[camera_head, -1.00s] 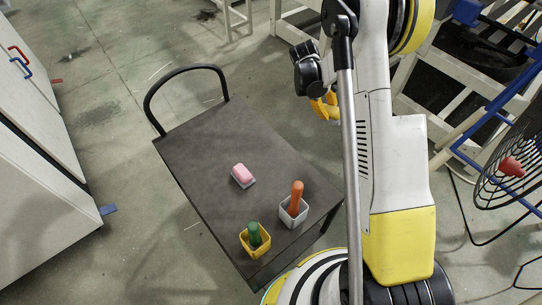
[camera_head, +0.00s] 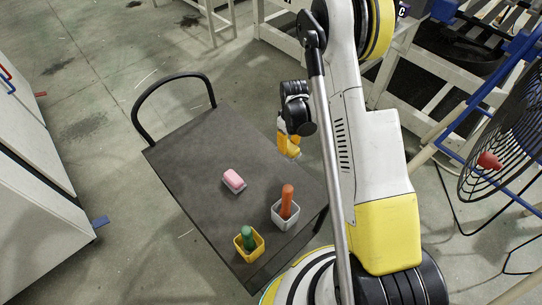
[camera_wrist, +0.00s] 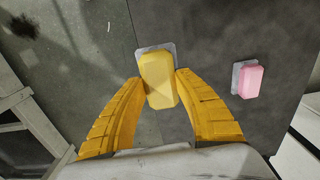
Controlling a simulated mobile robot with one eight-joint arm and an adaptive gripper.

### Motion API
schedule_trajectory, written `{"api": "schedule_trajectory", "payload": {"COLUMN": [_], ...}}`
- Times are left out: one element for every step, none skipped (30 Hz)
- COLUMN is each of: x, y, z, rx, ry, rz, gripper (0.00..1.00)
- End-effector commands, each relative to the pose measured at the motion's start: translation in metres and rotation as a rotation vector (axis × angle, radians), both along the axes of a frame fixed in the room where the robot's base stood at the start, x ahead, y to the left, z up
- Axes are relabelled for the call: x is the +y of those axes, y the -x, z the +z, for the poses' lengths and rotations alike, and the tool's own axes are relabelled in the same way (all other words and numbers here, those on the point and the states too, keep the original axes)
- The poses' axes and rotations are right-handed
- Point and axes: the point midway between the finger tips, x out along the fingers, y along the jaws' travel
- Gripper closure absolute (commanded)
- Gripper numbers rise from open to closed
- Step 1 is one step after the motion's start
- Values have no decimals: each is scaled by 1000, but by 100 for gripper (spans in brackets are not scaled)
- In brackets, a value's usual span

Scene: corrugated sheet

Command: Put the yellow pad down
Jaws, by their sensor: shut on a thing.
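The yellow pad (camera_wrist: 158,68) is a rounded block with a grey plate at its far end. In the wrist view it sits between the two yellow fingers of my gripper (camera_wrist: 161,79), which are shut on its sides. In the head view my gripper (camera_head: 289,146) hangs by the right edge of the dark cart top (camera_head: 205,150); the pad cannot be told apart from the yellow fingers there. The wrist view shows the cart's edge behind the pad, with floor to the left. I cannot tell the pad's height above the cart.
A pink pad (camera_head: 233,179) on a grey plate lies mid-cart. A white cup (camera_head: 285,217) with an orange-handled item and a yellow cup (camera_head: 249,252) with a green-handled item stand near the front. The cart's far part is clear. A black handle (camera_head: 172,84) rises at its far end.

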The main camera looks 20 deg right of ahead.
Motion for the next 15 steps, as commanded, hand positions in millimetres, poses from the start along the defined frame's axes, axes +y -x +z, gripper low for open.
{"api": "schedule_trajectory", "payload": {"x": [6,10,17,23,28,37,43,50,59,65,71,79,84,89,95], "y": [-4,-6,-10,-13,-17,-22,-26,-30,-35,-39,-42,-47,-50,-53,-57], "z": [-6,-10,-15,-19,-24,-30,-35,-40,-46,-50,-54,-59,-63,-67,-71], "rx": [0,0,0,0,0,0,0,0,0,0,0,0,0,0,0], "ry": [0,0,0,0,0,0,0,0,0,0,0,0,0,0,0], "rz": [3,3,5,5,4,6,5,6,5,5,5,4,5,4,3], "gripper": [100,100,100,100,100,100,100,100,100,100,100,100,100,100,100]}}
